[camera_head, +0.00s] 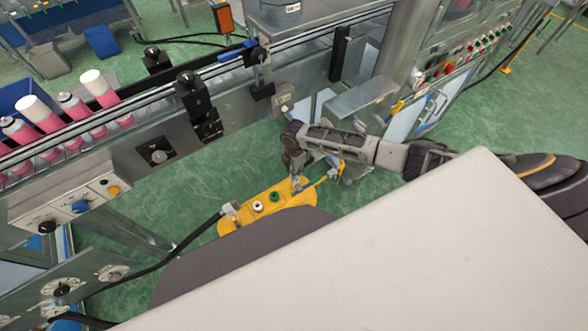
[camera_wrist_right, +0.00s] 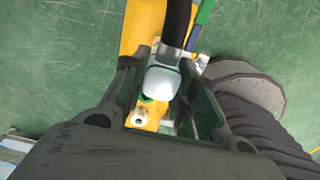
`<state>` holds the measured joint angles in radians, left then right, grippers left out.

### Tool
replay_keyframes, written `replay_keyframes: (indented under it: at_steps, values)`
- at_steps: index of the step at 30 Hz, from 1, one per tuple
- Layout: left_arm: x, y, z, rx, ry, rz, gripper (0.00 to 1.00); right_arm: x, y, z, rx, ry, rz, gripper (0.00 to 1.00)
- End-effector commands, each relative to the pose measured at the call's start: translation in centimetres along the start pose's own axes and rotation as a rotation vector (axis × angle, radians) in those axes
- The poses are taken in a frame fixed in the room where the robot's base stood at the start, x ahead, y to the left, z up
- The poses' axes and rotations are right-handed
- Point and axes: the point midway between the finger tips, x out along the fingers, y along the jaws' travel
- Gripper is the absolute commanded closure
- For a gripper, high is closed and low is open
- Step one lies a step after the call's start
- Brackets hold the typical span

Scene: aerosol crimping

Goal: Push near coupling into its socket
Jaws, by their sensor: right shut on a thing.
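A yellow panel (camera_head: 285,208) sits low above the floor in the head view, with a white-ringed socket (camera_head: 258,206) and a green socket (camera_head: 275,196) on its top. A grey coupling (camera_head: 230,212) with a black hose is at its left end. My right gripper (camera_head: 298,184) is at the panel's far right end. In the right wrist view its fingers are shut on a pale grey coupling (camera_wrist_right: 162,82) with a black hose (camera_wrist_right: 177,25), above the yellow panel (camera_wrist_right: 142,25). The fingers partly hide the coupling's lower end; how deep it sits cannot be told. My left gripper is out of view.
A conveyor carries several pink-and-white cans (camera_head: 38,112) at the left. A control box (camera_head: 72,205) stands below it. A large pale surface (camera_head: 400,255) fills the lower right.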

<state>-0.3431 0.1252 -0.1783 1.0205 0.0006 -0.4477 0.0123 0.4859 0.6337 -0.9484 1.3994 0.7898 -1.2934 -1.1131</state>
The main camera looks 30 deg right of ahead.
Motion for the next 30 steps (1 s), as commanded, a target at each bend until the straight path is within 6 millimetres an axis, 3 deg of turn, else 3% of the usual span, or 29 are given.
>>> replay_keyframes:
  at_steps: [29, 30]
  values:
    - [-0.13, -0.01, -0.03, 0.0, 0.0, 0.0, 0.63, 0.33, 0.01, -0.03, 0.0, 0.001, 0.0, 1.0]
    - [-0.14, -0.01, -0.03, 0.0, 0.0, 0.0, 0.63, 0.32, 0.02, -0.03, 0.0, 0.001, 0.0, 0.68]
